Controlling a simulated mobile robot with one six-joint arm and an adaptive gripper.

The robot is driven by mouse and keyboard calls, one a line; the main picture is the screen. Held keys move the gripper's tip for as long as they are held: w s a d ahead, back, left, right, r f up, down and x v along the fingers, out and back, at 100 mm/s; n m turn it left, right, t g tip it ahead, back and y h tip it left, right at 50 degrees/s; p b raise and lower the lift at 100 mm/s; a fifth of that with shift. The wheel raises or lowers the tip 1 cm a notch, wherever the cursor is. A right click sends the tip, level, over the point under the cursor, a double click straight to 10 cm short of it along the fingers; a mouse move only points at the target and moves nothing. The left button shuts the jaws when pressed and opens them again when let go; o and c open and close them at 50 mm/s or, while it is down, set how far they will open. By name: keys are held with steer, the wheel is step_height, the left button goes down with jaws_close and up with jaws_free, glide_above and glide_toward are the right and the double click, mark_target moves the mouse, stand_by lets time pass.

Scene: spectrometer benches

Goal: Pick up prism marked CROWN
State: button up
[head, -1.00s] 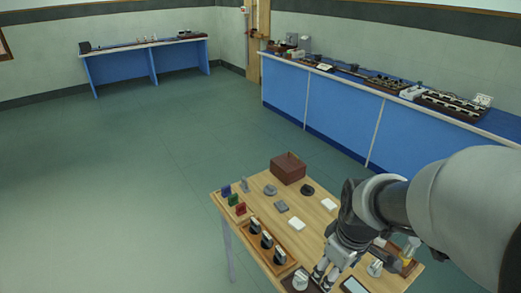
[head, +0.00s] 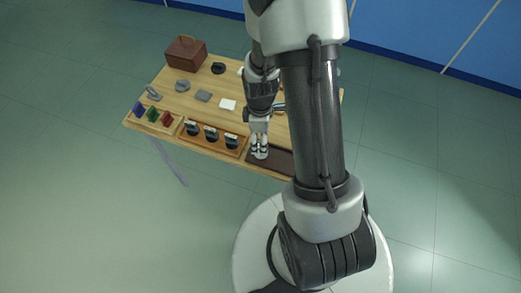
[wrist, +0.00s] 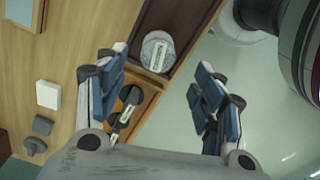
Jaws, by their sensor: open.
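A pale, clear round piece with a white label (wrist: 157,52) stands at one end of a dark brown tray (wrist: 193,22) in the wrist view. It may be the CROWN prism, but the label is too small to read. My gripper (wrist: 162,70) is open, its blue-padded fingers spread to either side of the piece's line, with the piece just beyond the fingertips and apart from them. In the head view my gripper (head: 259,151) is low over the left end of the dark tray (head: 280,163), largely covering the piece.
A wooden tray (head: 188,143) with black-based labelled pieces adjoins the dark tray. Left of it is a rack with blue, green and red pieces (head: 152,114). A brown box (head: 186,52), grey pieces and a white block (head: 227,104) stand farther back. My arm hides the table's right part.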

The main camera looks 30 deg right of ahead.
step_height(320, 180, down, 8)
steer(key=b, duration=0.2)
steer(key=shift+d+r+b, duration=0.15)
steer(key=shift+b, duration=0.2)
steer(key=c, duration=1.3)
steer(key=shift+o, duration=0.2)
steer(key=shift+r, duration=0.1)
